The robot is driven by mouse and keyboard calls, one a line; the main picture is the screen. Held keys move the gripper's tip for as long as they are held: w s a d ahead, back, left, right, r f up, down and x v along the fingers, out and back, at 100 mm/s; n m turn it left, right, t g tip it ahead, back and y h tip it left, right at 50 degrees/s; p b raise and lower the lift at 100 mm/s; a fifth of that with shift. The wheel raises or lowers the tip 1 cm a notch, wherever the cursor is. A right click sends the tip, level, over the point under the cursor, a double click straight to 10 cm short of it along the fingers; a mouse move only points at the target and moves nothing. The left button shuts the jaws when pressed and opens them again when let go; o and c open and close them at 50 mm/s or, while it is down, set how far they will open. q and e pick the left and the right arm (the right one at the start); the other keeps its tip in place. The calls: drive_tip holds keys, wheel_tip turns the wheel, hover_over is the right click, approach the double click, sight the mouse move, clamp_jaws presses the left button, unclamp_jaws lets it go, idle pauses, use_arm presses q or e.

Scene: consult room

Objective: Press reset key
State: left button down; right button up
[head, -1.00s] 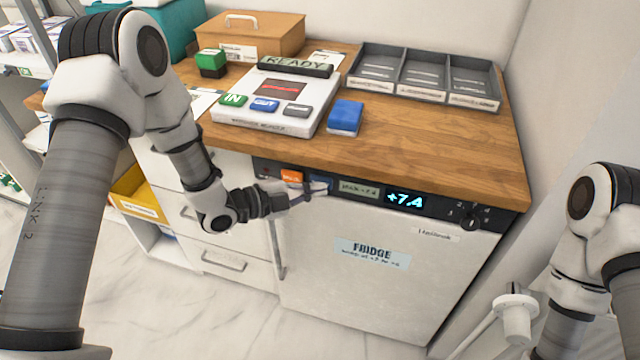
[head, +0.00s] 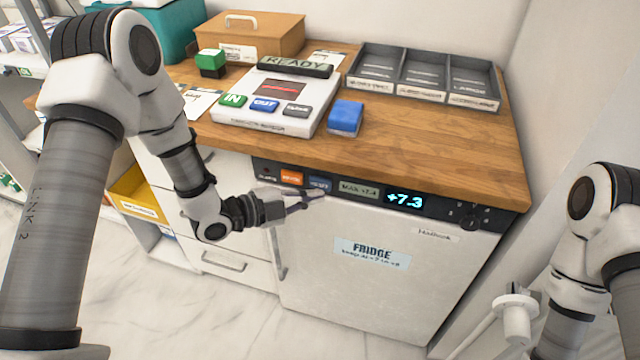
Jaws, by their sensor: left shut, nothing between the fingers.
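The fridge (head: 385,285) stands under the wooden counter, with a dark control strip along its top edge. On the strip are an orange key (head: 291,177), a blue key (head: 320,183) and a lit display (head: 405,201) reading +7.3. The lettering on the keys is too small to read surely, so I cannot confirm which is the reset key. My left gripper (head: 312,196) is shut and empty, its tips just below the blue key and close to the strip. The blue key's face shows; I cannot tell whether the tips touch the strip. My right gripper is out of view.
A pale label (head: 359,190) sits between the blue key and the display, and a dial (head: 474,218) is at the strip's right end. The counter (head: 420,145) above holds a white console (head: 262,118), a blue box (head: 345,117) and a grey tray (head: 421,94). Drawers (head: 222,260) stand left.

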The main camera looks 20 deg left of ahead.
use_arm(q)
drive_tip(key=s, duration=0.5)
drive_tip(key=shift+w, duration=0.1)
idle(0.7)
drive_tip(key=s+f+n+g+y+p, duration=0.4)
drive_tip(key=s+f+n+p, duration=0.15)
drive_tip(key=s+f, duration=0.55)
drive_tip(key=s+a+f+n+g+y, duration=0.3)
drive_tip(key=s+a+n, duration=0.1)
drive_tip(key=s+n, duration=0.3)
drive_tip(key=s+a+f+n+g+y, duration=0.3)
drive_tip(key=s+a+n+y, duration=0.1)
drive_tip(key=s+n, duration=0.3)
drive_tip(key=shift+a+f+n+g+p, duration=0.2)
drive_tip(key=shift+a+n+g+p, duration=0.2)
drive_tip(key=shift+a+n, duration=0.35)
